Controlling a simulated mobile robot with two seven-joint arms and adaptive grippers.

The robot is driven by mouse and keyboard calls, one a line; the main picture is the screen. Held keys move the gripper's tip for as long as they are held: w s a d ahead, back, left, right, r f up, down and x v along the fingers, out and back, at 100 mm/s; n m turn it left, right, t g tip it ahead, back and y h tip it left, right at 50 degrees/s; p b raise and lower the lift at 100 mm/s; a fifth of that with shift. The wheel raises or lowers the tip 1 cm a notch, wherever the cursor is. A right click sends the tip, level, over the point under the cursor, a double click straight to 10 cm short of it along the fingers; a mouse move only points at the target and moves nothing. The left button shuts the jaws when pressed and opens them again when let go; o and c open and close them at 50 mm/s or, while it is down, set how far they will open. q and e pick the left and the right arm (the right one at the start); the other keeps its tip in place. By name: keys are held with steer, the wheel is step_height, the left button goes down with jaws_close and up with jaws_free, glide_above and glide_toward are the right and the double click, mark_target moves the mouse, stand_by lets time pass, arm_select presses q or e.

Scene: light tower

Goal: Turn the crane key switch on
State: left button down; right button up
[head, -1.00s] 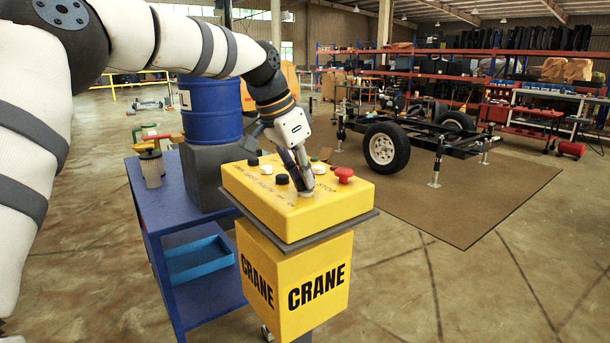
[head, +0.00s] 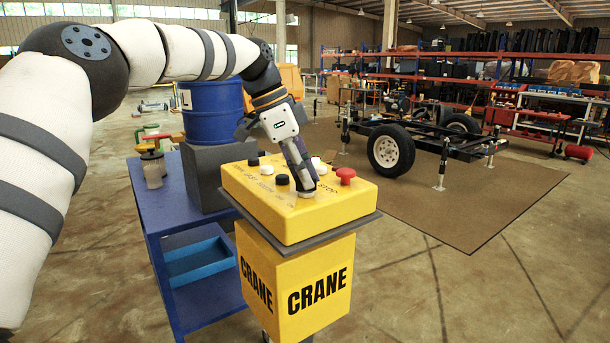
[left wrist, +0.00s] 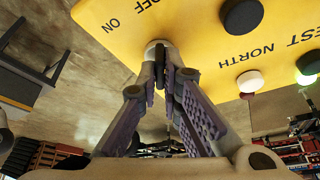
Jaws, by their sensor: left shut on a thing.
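The yellow crane control box (head: 335,210) stands on a yellow pedestal marked CRANE. Its key switch (head: 308,194) has a round silver base on the front part of the top panel. In the left wrist view, the key switch (left wrist: 154,46) sits beside the ON and OFF labels. My left gripper (head: 305,186) reaches down to it from above. In the left wrist view, the fingertips of my left gripper (left wrist: 161,75) are closed together on the key at the silver base. The fingers hide most of the key, so its angle is unclear. My right gripper is not in view.
A red stop button (head: 345,175) and several black and white buttons share the panel near my fingers. A blue cart (head: 155,215) with a blue drum (head: 211,112) stands at the left. A wheeled chassis (head: 420,140) stands behind. The floor at right is clear.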

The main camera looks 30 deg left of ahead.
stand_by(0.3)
arm_select(q)
steer(key=c, duration=1.8)
jaws_free()
steer(key=shift+o, duration=0.2)
steer(key=v, duration=1.2)
